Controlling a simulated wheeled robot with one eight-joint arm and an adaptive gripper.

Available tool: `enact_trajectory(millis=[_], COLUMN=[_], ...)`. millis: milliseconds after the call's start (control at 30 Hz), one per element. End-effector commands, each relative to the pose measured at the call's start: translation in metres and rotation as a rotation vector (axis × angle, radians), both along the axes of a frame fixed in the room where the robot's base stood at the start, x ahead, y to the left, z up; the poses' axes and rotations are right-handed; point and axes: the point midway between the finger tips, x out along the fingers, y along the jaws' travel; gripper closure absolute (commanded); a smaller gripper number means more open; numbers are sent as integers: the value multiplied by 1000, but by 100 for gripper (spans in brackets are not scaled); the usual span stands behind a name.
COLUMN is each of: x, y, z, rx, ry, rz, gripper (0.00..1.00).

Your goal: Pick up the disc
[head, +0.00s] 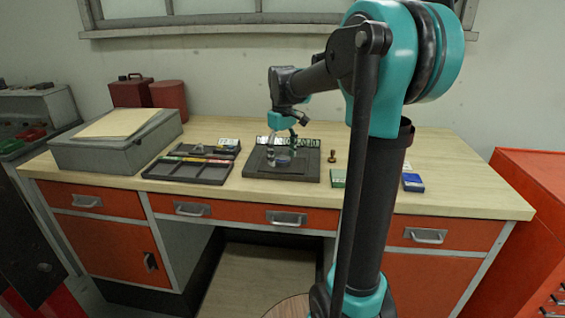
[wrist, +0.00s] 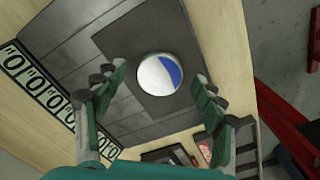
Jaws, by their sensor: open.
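The disc (wrist: 159,74) is round, with a shiny silver-white face and a blue part on one side. In the wrist view it lies on a dark square plate (wrist: 118,40) on a dark grey tray. My gripper (wrist: 158,88) is open, with one finger on each side of the disc in the picture and nothing between the fingers touching it visibly. In the head view my gripper (head: 290,138) hangs above the dark tray (head: 250,170) on the workbench.
A strip of numbered tiles (wrist: 40,85) runs along the tray's edge. A compartment tray (head: 195,168) stands left of it. A green box (head: 338,178), a small brown knob (head: 332,156) and a blue box (head: 413,182) stand right. A grey case (head: 95,150) is far left. The bench's right end is clear.

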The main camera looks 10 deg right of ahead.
Motion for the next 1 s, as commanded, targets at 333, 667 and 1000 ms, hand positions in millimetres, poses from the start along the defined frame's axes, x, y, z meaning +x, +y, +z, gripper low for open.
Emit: enact_trajectory(millis=[333, 667, 1000], x=[0, 0, 0], y=[0, 0, 0], z=[-1, -1, 0], rx=[0, 0, 0], ry=[0, 0, 0], rz=[0, 0, 0], gripper=[45, 86, 98])
